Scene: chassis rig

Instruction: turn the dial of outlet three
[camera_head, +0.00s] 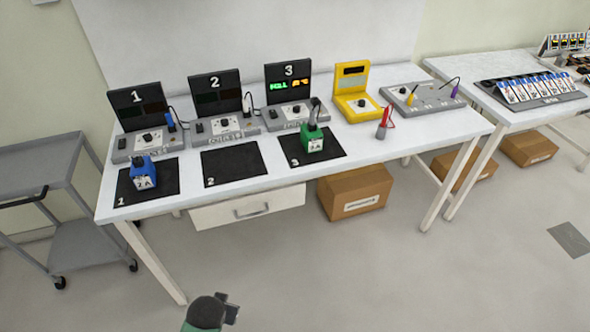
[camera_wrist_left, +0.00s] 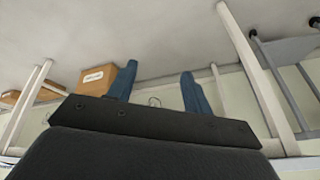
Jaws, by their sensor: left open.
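Outlet three (camera_head: 288,112) stands at the back of the table, a grey base with an upright black panel (camera_head: 289,75) marked 3. The panel shows lit green and orange characters, too small to read surely. Its dark dial (camera_head: 297,109) is on top of the base; its pointer angle is too small to tell. A green block (camera_head: 313,140) with a grey plug on top sits on mat 3 in front. My left gripper (camera_wrist_left: 160,88) is open and empty in the left wrist view, its blue fingers apart, away from the outlet. My right gripper is not in view.
Outlets one (camera_head: 147,140) and two (camera_head: 220,124) stand left of outlet three. A blue block (camera_head: 143,172) sits on mat 1; mat 2 (camera_head: 234,163) is empty. A yellow device (camera_head: 355,98) and a red-and-grey probe (camera_head: 383,127) are to the right. A drawer (camera_head: 247,207) hangs beneath.

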